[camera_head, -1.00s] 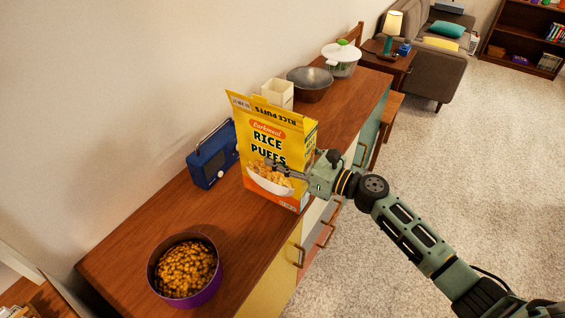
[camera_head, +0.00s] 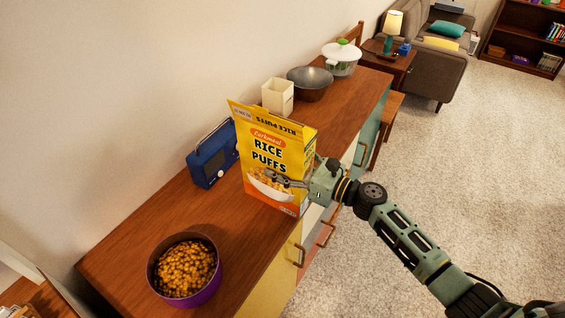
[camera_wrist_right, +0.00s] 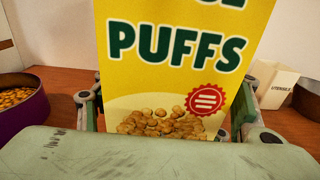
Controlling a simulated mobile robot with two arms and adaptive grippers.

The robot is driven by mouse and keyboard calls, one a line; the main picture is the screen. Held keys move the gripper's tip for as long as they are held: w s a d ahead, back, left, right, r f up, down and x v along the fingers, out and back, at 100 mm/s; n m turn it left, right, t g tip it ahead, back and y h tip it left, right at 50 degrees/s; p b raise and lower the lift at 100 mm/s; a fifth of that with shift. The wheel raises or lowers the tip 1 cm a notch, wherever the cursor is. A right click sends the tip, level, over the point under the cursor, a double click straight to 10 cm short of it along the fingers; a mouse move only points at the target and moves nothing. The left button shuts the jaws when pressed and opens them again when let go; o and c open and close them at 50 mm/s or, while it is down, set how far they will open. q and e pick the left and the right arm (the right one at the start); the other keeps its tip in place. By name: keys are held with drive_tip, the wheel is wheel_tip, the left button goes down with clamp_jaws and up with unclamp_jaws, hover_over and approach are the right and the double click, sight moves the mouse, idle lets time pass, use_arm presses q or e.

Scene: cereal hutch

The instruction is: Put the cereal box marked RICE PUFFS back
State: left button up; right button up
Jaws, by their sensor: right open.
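The yellow RICE PUFFS cereal box (camera_head: 280,150) stands upright on the wooden hutch top (camera_head: 225,225), near its front edge. A top panel with upside-down lettering shows along its upper edge. My right gripper (camera_head: 285,180) is at the box's lower half, its fingers around it. In the right wrist view the box (camera_wrist_right: 180,75) fills the space between the two spread fingers of the gripper (camera_wrist_right: 165,112). The jaws are open; whether a finger touches the box I cannot tell. My left gripper is not in view.
A blue radio (camera_head: 211,158) stands close left of the box. A cream holder (camera_head: 278,97), a grey bowl (camera_head: 310,83) and a white lidded pot (camera_head: 341,58) stand behind it. A purple bowl of cereal (camera_head: 185,271) is at the near end. Bare wood lies between bowl and box.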

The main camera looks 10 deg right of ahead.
sight(308, 174)
drive_tip(key=b+v, duration=0.2)
drive_tip(key=v, duration=0.8)
drive_tip(key=shift+s+d, duration=0.15)
drive_tip(key=shift+s, duration=0.05)
drive_tip(key=shift+s+d+r, duration=0.1)
drive_tip(key=shift+s+d, duration=0.35)
drive_tip(key=shift+d, duration=0.05)
